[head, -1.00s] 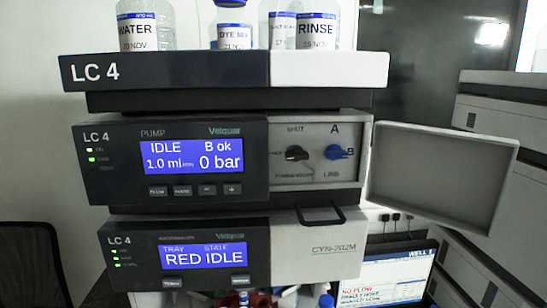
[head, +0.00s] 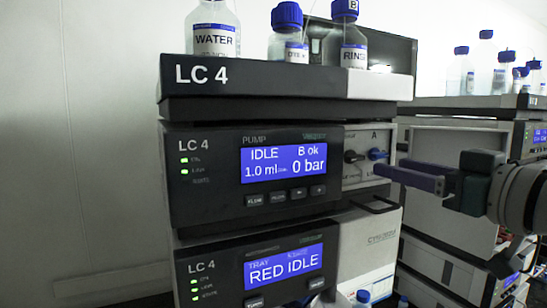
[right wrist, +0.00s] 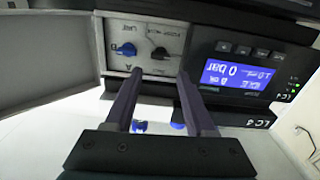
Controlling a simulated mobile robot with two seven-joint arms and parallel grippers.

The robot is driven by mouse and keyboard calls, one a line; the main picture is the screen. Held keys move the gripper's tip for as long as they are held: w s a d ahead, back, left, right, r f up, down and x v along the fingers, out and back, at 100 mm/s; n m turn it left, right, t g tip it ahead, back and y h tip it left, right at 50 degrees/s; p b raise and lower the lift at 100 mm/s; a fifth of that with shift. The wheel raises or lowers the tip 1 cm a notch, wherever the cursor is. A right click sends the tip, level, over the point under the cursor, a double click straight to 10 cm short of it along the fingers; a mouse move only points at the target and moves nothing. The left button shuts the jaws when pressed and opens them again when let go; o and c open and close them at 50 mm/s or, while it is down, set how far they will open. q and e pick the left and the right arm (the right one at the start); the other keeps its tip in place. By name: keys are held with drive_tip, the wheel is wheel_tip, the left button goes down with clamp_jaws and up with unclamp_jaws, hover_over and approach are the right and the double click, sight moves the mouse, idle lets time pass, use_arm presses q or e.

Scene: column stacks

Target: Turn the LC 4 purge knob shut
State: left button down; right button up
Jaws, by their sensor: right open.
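The LC 4 stack's pump unit (head: 254,170) has an open panel bay with two knobs on its right side. The black knob (head: 352,156), on the SHUT-marked dial, sits left of a blue knob (head: 377,154) by the letter A. The right wrist view is upside down; there the black knob (right wrist: 160,53) lies between and beyond the fingertips, and the blue knob (right wrist: 127,49) lies left of it. My right gripper (head: 388,170) is open and empty in front of the panel, with its fingers apart (right wrist: 160,74). My left gripper is out of view.
The open panel door (right wrist: 45,60) stands beside the bay in the right wrist view. Bottles, including WATER (head: 213,40), stand on the top tray (head: 290,82). The autosampler (head: 260,268) is below, with a black handle (head: 375,205). Another instrument stack stands at right.

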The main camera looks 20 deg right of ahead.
sight(358, 159)
drive_tip(key=w, duration=0.2)
drive_tip(key=w+p, duration=0.1)
drive_tip(key=w, duration=0.3)
drive_tip(key=shift+w+a+p, duration=0.25)
drive_tip(key=shift+w+p, duration=0.05)
drive_tip(key=shift+w+a, duration=0.1)
drive_tip(key=shift+w, duration=0.45)
drive_tip(key=shift+c, duration=0.3)
clamp_jaws()
